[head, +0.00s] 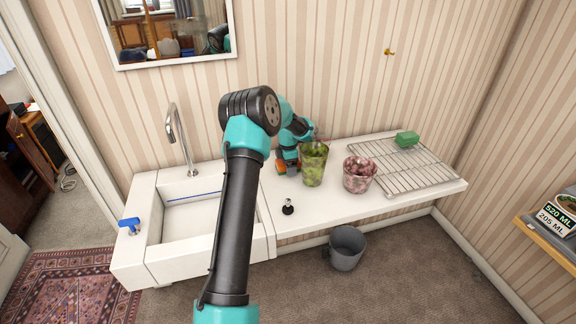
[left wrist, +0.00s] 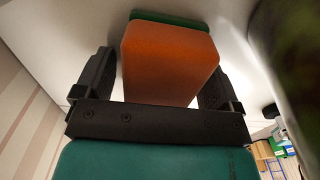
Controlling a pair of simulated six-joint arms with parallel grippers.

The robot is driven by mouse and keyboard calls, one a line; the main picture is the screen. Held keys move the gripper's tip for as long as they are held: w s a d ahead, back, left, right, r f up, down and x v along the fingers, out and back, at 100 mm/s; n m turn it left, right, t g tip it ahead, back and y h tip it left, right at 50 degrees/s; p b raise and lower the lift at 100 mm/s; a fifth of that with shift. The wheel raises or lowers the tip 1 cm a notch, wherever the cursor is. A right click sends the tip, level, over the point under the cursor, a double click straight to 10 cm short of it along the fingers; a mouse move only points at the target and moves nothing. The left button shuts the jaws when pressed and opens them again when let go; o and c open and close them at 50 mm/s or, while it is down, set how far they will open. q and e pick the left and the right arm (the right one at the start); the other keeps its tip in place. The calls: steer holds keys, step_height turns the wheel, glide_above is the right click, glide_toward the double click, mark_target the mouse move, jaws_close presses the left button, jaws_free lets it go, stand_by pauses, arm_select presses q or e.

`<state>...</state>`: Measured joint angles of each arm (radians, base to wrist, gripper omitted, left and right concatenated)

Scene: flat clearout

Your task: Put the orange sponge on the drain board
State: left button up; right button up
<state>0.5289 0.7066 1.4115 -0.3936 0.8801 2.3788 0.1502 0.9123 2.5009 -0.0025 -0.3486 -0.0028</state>
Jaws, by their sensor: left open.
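The fingers are open, with a gap visible at least on the left side. In the head view my left gripper (head: 288,157) is low at the counter beside the green cup. The drain board (head: 405,178) is a wire rack at the counter's right end. My right gripper is not in view.
A mottled green cup (head: 314,165) stands close right of my gripper, with a pink mottled cup (head: 359,175) beyond it. A green block (head: 407,139) lies on the rack's back. A small black stopper (head: 288,207) is in front. The sink (head: 190,215) is left.

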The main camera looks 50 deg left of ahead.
arm_select(q)
step_height(320, 180, up, 12)
steer(key=shift+r, duration=0.2)
stand_by(0.4)
stand_by(0.5)
